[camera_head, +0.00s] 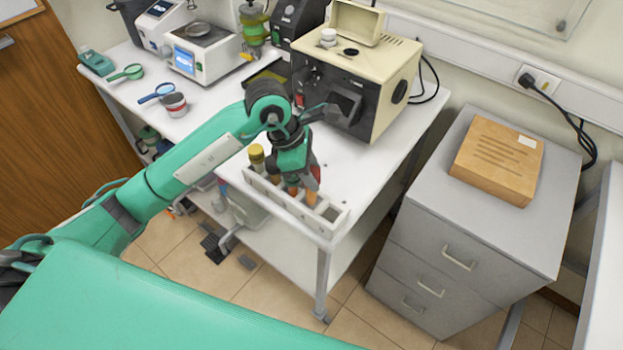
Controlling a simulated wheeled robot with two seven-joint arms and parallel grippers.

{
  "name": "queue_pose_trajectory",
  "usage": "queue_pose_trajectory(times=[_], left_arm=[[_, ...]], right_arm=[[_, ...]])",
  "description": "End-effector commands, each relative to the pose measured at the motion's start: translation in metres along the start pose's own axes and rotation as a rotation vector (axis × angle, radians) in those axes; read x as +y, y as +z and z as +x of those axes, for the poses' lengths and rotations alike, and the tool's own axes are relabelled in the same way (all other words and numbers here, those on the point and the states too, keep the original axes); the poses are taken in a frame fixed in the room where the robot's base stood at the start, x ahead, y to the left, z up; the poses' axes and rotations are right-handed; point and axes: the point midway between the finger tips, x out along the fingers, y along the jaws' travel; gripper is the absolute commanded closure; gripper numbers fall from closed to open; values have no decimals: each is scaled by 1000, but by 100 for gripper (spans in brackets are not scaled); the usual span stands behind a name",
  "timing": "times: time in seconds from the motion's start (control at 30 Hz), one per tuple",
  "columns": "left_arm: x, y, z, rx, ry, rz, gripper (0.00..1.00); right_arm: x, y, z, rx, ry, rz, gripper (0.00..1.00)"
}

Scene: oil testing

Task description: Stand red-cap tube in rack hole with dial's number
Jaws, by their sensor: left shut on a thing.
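A light grey tube rack (329,228) stands at the front edge of the white table. A tube with a yellow cap (256,152) stands at its left end. My left gripper (303,186) points down over the middle and right part of the rack. It is shut on a tube (312,198) with reddish-orange colour at the fingers, most likely the red-cap tube. The fingers hide much of it, and I cannot tell how deep it sits in a hole. Another orange-brown tube (292,190) shows beside it. No dial number is readable. My right gripper is out of view.
A beige machine (390,75) stands behind the gripper. A white device with a blue screen (186,58), magnifiers and a small jar (174,105) are at the left. A grey drawer cabinet (440,215) with a wooden box (497,160) stands at the right, across a gap.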

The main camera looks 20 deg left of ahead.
Motion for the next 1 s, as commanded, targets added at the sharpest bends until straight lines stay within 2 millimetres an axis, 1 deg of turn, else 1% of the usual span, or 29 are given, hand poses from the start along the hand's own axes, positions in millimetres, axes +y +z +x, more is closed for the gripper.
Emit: queue_pose_trajectory(times=[0.17,0.3,0.4,0.63,0.77,0.8,0.87,0.9,1.0], left_arm=[[-1,-4,10,0,-3,0,99],[-1,-11,28,0,-4,-2,99],[-1,-15,36,0,-2,0,99],[0,-15,37,-1,0,1,99],[0,-17,41,0,0,1,99],[0,-16,39,0,0,1,56],[0,-16,39,0,0,1,44],[0,-16,39,0,0,1,42],[0,-16,39,0,0,1,42]], right_arm=[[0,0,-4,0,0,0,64],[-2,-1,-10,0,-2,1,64],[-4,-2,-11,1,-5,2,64],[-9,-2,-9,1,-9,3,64],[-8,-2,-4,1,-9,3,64],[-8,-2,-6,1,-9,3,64],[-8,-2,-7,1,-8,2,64],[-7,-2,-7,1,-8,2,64],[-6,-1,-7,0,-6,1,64]])
